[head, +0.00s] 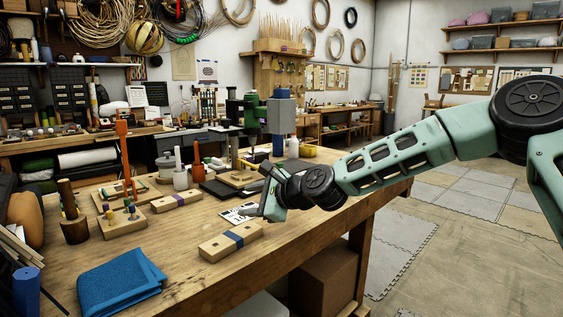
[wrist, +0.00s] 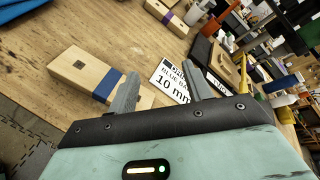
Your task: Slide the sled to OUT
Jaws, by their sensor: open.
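A wooden block that looks like the sled (head: 240,178) sits on a dark base plate (head: 213,189) by the green drill press (head: 254,118). In the wrist view, the same wooden piece (wrist: 222,66) lies on the dark plate at the right, beyond my right finger. I cannot read any OUT mark. My gripper (head: 256,190) is open and empty, above the bench on the near side of the plate. In the wrist view, its fingers (wrist: 160,69) are spread over a printed card (wrist: 169,83) reading partly "DRILL", "BLUE" and "10 mm".
A blue-banded wooden block (head: 231,242) lies near the bench front, and a purple-banded one (head: 176,201) farther back. A peg board (head: 122,221), a blue towel (head: 119,283), and white (head: 179,172) and red-topped bottles (head: 197,168) occupy the bench. Bare wood separates the blocks.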

